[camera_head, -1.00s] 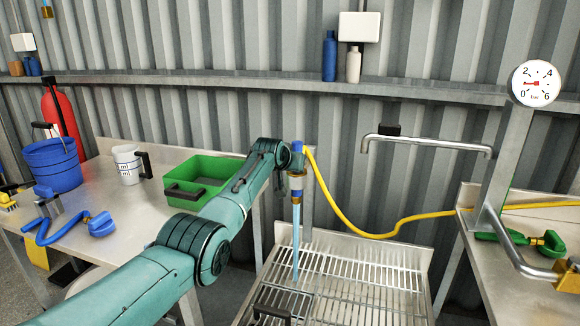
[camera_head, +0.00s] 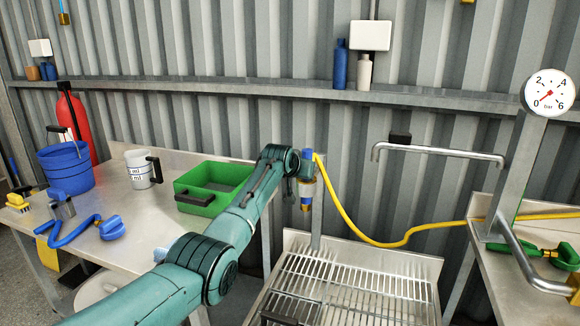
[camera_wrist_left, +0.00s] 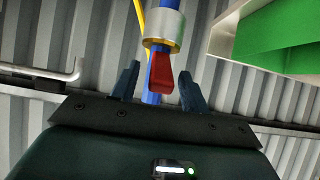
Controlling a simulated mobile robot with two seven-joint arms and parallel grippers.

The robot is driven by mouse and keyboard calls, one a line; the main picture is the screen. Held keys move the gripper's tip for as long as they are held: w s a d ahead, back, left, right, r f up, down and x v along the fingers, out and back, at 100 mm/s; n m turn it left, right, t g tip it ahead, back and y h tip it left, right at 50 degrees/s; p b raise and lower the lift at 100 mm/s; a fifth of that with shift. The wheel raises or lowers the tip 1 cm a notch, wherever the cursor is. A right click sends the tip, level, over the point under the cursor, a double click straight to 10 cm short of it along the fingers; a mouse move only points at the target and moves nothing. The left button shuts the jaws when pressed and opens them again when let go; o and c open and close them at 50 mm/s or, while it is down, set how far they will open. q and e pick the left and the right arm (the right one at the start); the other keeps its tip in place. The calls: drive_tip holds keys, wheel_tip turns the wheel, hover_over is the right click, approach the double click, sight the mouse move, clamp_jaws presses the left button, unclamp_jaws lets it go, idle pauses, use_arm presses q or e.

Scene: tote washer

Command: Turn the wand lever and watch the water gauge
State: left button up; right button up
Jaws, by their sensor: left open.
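The spray wand (camera_head: 306,192) hangs upright over the grated sink, with a blue top and a metal collar. No water comes from it. Its red lever (camera_wrist_left: 160,72) shows in the wrist view, lying roughly in line with the blue tube (camera_wrist_left: 152,97) below the collar (camera_wrist_left: 164,28). My left gripper (camera_wrist_left: 159,84) is open, with one dark blue finger on each side of the lever and gaps visible. In the head view my arm partly hides the gripper at the wand. The round water gauge (camera_head: 549,92) at the right has its red needle pointing near 0. My right gripper is not in view.
A yellow hose (camera_head: 370,238) runs from the wand to the right bench. The grated sink (camera_head: 370,285) is below. A green tote (camera_head: 195,185), white jug (camera_head: 139,170) and blue bucket (camera_head: 66,170) stand on the left table. A metal spout (camera_head: 440,150) is at the right.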

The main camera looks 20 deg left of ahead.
use_arm(q)
drive_tip(key=v, duration=1.2)
drive_tip(key=shift+b, duration=0.45)
drive_tip(key=shift+d+f, duration=0.1)
drive_tip(key=shift+f, duration=0.05)
idle(0.4)
drive_tip(key=s+d+f+m, duration=0.1)
drive_tip(key=s+d+f, duration=0.1)
drive_tip(key=s+f, duration=0.5)
drive_tip(key=s+d+f+m+h, duration=0.1)
drive_tip(key=s+d+f, duration=0.15)
drive_tip(key=f, duration=0.85)
drive_tip(key=s+d+f+m, duration=0.1)
drive_tip(key=s+d+f, duration=0.1)
drive_tip(key=s+f, duration=0.55)
drive_tip(key=s+d+f+h, duration=0.1)
drive_tip(key=s+d+f, duration=0.1)
drive_tip(key=s, duration=0.5)
drive_tip(key=s+d+f+h, duration=0.1)
drive_tip(key=s+f, duration=0.3)
drive_tip(key=s, duration=0.4)
drive_tip(key=s+d+f+h, duration=0.1)
drive_tip(key=s+d+f, duration=0.2)
drive_tip(key=s, duration=0.4)
drive_tip(key=shift+s+d+f+m+g, duration=0.3)
drive_tip(key=shift+d+f+g, duration=0.1)
drive_tip(key=shift+d, duration=0.2)
